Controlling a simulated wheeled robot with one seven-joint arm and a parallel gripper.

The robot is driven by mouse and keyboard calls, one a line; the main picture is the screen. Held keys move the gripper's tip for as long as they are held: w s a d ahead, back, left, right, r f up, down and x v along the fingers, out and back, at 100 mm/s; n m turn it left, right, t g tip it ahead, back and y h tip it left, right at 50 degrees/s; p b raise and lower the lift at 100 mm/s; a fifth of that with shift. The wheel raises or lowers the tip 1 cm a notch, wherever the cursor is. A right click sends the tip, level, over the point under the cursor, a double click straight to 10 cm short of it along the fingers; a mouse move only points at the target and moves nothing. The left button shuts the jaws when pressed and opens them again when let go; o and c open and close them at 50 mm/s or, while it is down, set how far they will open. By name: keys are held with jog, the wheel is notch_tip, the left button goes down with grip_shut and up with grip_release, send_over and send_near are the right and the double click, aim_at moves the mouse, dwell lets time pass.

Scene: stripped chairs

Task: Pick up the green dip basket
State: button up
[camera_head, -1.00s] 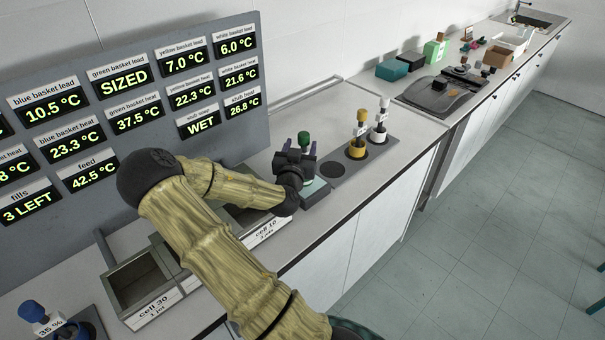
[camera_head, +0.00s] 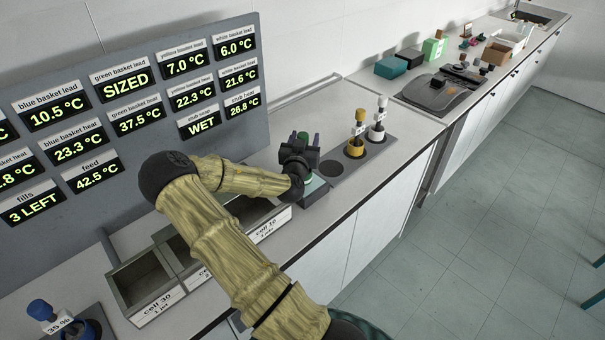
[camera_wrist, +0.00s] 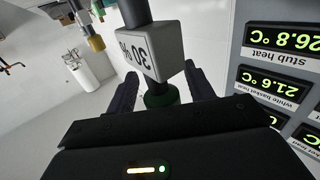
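The green dip basket's green knob (camera_head: 303,136) stands upright between the fingers of my gripper (camera_head: 301,142) in the head view. In the wrist view, the green knob (camera_wrist: 161,96) sits between the two dark fingers of my gripper (camera_wrist: 160,88), with visible gaps at its sides. A white tag (camera_wrist: 150,52) reading 30 % and a dark stem are beyond the knob. The fingers are apart, one on each side, and do not appear closed on it. The basket's lower part is hidden behind my gripper in the head view.
A yellow basket (camera_head: 355,148) and a white basket (camera_head: 377,132) stand to the right, past an empty round well (camera_head: 331,168). A blue basket (camera_head: 45,313) is at lower left. Open metal cells (camera_head: 137,279) line the counter's front. The display board (camera_head: 95,125) rises close behind my arm.

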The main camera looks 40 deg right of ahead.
grip_shut()
jog(key=shift+w+r, duration=0.1)
jog(key=shift+r, duration=0.05)
notch_tip(320, 180, up, 10)
jog(key=b, duration=0.2)
dwell(0.5)
dwell(0.4)
